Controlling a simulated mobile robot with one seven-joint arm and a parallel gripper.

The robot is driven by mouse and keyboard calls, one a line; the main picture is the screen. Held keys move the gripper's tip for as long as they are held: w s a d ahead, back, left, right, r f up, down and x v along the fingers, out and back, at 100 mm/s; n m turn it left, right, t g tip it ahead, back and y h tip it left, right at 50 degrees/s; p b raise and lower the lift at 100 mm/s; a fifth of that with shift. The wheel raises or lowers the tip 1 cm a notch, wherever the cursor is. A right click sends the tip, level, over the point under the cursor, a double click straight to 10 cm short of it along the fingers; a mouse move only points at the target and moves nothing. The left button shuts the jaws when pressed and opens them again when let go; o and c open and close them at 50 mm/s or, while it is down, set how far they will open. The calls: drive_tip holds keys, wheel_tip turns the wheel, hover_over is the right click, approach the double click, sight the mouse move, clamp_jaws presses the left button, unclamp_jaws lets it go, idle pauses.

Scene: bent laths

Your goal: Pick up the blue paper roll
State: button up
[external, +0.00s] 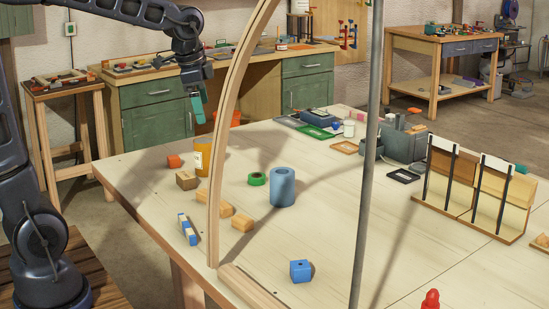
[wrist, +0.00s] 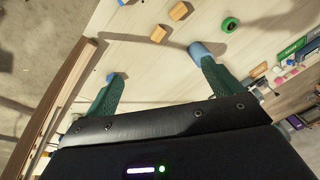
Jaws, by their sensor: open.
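The blue paper roll (external: 282,188) stands upright on the pale worktable, right of a green tape ring (external: 257,179). In the wrist view the roll (wrist: 196,49) shows just beyond the right fingertip, which partly covers it. My gripper (external: 198,105) is raised above the far left side of the table, well apart from the roll. In the wrist view my gripper (wrist: 161,74) has its two green fingers spread wide with nothing between them.
A tall bent wooden lath (external: 216,170) and a grey pole (external: 369,150) rise in front of the table.

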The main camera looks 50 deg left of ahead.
drive_tip(key=w+a+f+m+g, duration=0.15)
drive_tip(key=w+f+m, duration=0.35)
drive_tip(key=w, duration=1)
drive_tip(key=m+g, duration=0.1)
drive_tip(key=m, duration=0.3)
hover_over(282, 171)
drive_tip(key=f, duration=1.3)
drive_tip(key=shift+s+a, duration=0.2)
drive_tip(key=shift+w+f, duration=0.15)
drive_tip(key=shift+f, duration=0.3)
drive_tip(key=f, duration=1)
drive_tip(key=shift+d+f, duration=0.2)
drive_tip(key=shift+d, duration=0.1)
drive_tip(key=c, duration=1.1)
drive_tip(key=shift+r, duration=0.15)
